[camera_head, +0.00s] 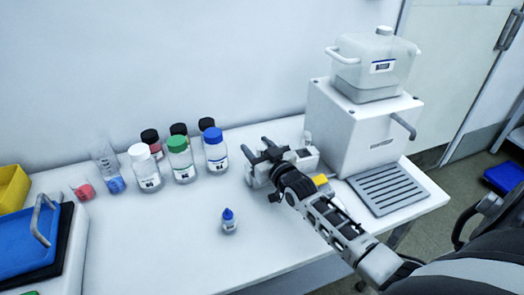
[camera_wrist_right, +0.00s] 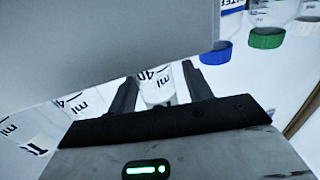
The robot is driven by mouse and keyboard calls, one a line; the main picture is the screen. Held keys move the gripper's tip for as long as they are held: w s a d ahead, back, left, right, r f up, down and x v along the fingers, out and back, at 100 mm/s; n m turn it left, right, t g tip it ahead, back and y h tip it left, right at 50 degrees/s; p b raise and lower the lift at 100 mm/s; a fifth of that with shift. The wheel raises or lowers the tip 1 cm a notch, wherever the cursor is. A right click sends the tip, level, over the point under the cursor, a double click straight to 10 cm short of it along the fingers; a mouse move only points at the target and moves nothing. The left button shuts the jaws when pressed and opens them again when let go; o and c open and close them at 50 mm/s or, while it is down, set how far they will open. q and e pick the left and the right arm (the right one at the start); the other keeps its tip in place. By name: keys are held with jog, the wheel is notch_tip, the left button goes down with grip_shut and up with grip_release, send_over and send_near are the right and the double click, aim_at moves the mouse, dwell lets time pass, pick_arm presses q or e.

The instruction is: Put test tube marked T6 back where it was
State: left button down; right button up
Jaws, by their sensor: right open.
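I cannot make out any test tube marked T6 in either view. My right gripper (camera_head: 264,150) is above and partly in front of a small white device (camera_head: 303,153) on the bench. In the right wrist view its fingers (camera_wrist_right: 160,85) are spread apart. A pale container with "40" and "ml" markings (camera_wrist_right: 158,92) shows between or behind them; I cannot tell whether they touch it. The gripper hides part of the small device. My left gripper is not in view.
Capped bottles (camera_head: 180,163) stand in a group left of the gripper. A small blue-capped bottle (camera_head: 229,222) stands nearer the front. A white box machine (camera_head: 345,135) and a grooved tray (camera_head: 390,190) are on the right. A blue tray (camera_head: 25,245) is at left. The front middle is mostly clear.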

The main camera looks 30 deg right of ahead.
jog(key=shift+s, duration=0.35)
jog(key=s, duration=1.1)
jog(key=shift+s+a, duration=0.15)
jog(key=shift+a, duration=0.1)
jog(key=shift+r, duration=0.1)
